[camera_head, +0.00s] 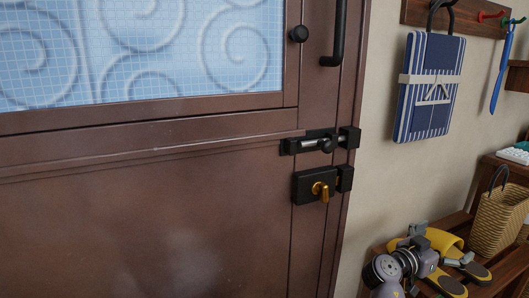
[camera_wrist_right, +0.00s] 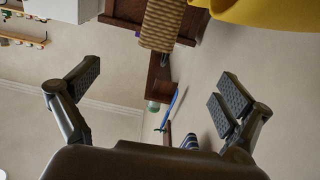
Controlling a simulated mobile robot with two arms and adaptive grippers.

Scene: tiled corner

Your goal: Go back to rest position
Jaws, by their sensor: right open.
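My right gripper (camera_head: 440,258) is at the lower right of the head view, in front of the bench with yellow sandals. In the right wrist view my right gripper (camera_wrist_right: 158,92) has its two dark fingers spread wide with nothing between the pads. It is apart from the door and its locks. My left gripper shows in neither view.
A brown door (camera_head: 130,220) with a blue patterned pane fills the left. It bears a sliding bolt (camera_head: 325,144) and a lock with a brass knob (camera_head: 320,190). A striped blue bag (camera_head: 430,90) hangs right. A wicker basket (camera_head: 498,222) and yellow sandals (camera_head: 447,242) stand below.

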